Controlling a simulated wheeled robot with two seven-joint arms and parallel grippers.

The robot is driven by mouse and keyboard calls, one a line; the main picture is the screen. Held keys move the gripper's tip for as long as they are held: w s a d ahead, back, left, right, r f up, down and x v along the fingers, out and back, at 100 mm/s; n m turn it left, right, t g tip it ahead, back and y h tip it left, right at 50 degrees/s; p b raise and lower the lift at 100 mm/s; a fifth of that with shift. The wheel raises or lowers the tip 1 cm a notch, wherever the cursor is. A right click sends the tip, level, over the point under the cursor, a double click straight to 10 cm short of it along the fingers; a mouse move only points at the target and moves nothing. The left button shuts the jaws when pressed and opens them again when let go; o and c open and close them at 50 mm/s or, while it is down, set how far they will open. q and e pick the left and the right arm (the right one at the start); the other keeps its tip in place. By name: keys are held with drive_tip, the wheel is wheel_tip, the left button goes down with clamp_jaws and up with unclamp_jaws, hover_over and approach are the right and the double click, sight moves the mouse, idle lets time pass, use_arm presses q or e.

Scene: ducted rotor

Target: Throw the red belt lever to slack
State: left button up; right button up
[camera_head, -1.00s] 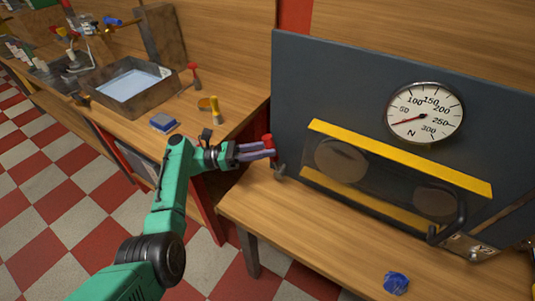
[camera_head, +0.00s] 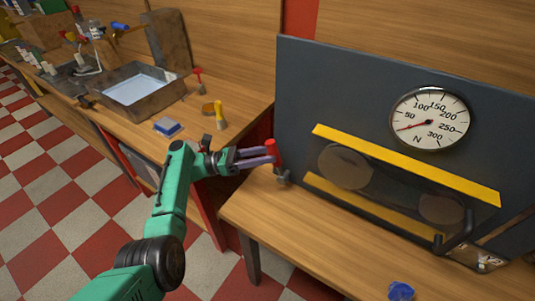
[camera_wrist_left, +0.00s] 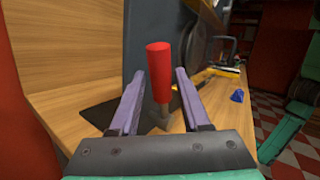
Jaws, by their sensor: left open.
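The red belt lever (camera_head: 273,152) stands at the left end of the dark upright panel, on a small grey base on the bench. Its red grip also shows in the left wrist view (camera_wrist_left: 159,72), nearly upright. My left gripper (camera_head: 267,156) is open at the lever, reaching in from the left. In the left wrist view the red grip shows between the two purple fingers, with a visible gap on each side. Contact cannot be told. My right gripper is out of view.
A yellow-edged belt guard (camera_head: 405,165) covers two pulleys on the dark panel (camera_head: 340,80). A round gauge (camera_head: 430,118) reads low. A blue crumpled item (camera_head: 401,291) lies on the bench front. A water tray (camera_head: 138,88) and small tools are on the left bench.

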use_arm(q)
drive_tip(key=b+v, duration=0.4)
drive_tip(key=v, duration=1)
drive_tip(key=shift+b, duration=0.3)
